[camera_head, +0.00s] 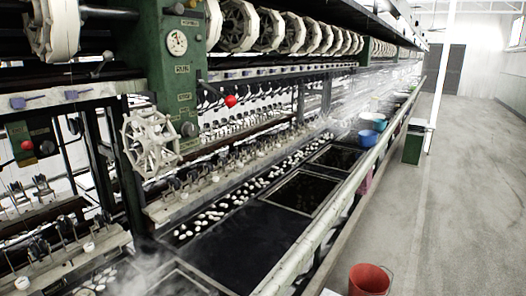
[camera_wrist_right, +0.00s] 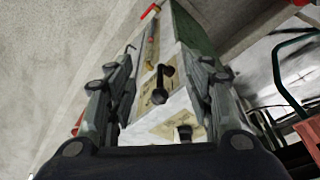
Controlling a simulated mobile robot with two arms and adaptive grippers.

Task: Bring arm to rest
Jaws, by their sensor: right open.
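My right gripper (camera_wrist_right: 168,62) shows in the right wrist view, with its two dark fingers spread apart and nothing held between them. Beyond the fingers is a pale box-like body (camera_wrist_right: 172,108) with dark knobs or handles and a green side. I cannot tell exactly what it is or how far off it is. Neither gripper shows in the head view, and my left gripper is in no view.
A green reeling machine (camera_head: 160,75) with large reels runs along the left. Dark basins (camera_head: 298,193) with white cocoons lie below it, edged by a pale rail (camera_head: 318,232). A red bucket (camera_head: 369,279) stands on the floor. The floor (camera_head: 460,200) at right is clear.

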